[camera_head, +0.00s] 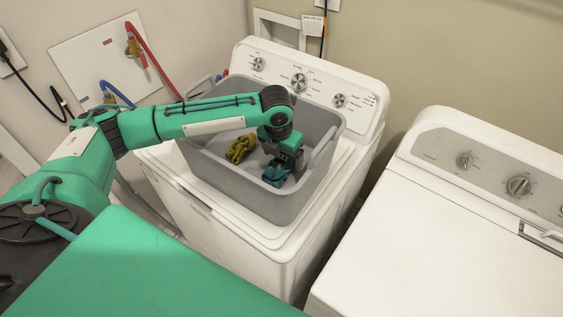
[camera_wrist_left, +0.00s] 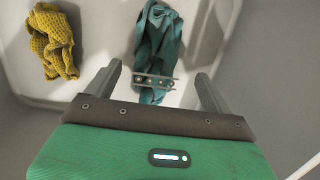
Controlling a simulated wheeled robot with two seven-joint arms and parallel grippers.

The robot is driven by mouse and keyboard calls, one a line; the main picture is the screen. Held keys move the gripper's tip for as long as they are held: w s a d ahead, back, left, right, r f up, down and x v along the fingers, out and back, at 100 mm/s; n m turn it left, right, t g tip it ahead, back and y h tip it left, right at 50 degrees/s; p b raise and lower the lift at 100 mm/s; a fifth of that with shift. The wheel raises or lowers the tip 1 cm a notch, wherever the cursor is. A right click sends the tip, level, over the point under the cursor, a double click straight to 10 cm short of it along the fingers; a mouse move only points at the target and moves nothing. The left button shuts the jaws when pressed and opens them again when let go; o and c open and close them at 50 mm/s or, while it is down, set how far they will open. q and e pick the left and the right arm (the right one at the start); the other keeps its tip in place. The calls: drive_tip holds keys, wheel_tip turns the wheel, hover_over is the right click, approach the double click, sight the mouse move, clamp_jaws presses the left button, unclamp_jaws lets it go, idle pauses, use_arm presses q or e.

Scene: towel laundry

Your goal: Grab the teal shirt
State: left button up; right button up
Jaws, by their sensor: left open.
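The teal shirt (camera_head: 275,174) lies crumpled on the floor of the grey bin, toward its front right in the head view. In the left wrist view the teal shirt (camera_wrist_left: 158,45) is a bunched strip, running down between my fingers. My left gripper (camera_head: 284,163) reaches down into the bin just above the shirt. In the wrist view the left gripper (camera_wrist_left: 160,80) is open, with one finger on each side of the shirt's near end. Whether the fingers touch the cloth I cannot tell. My right gripper is not in view.
A yellow cloth (camera_head: 241,148) lies in the bin left of the shirt; it also shows in the wrist view (camera_wrist_left: 52,40). The grey bin (camera_head: 235,193) has high walls and stands on a white washer (camera_head: 290,240). A second white machine (camera_head: 440,240) stands to the right.

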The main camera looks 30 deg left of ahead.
sight(281, 164)
use_arm(q)
drive_tip(key=shift+s+a+f+p, duration=0.1)
drive_tip(key=shift+f+p, duration=0.25)
wheel_tip(281, 164, down, 3)
drive_tip(key=shift+a+f+p, duration=0.15)
drive_tip(key=shift+f+p, duration=0.05)
drive_tip(key=shift+p, duration=0.6)
drive_tip(key=shift+w+f, duration=0.2)
drive_tip(key=shift+f, duration=0.25)
drive_tip(key=c, duration=1.2)
drive_tip(key=shift+r, duration=0.2)
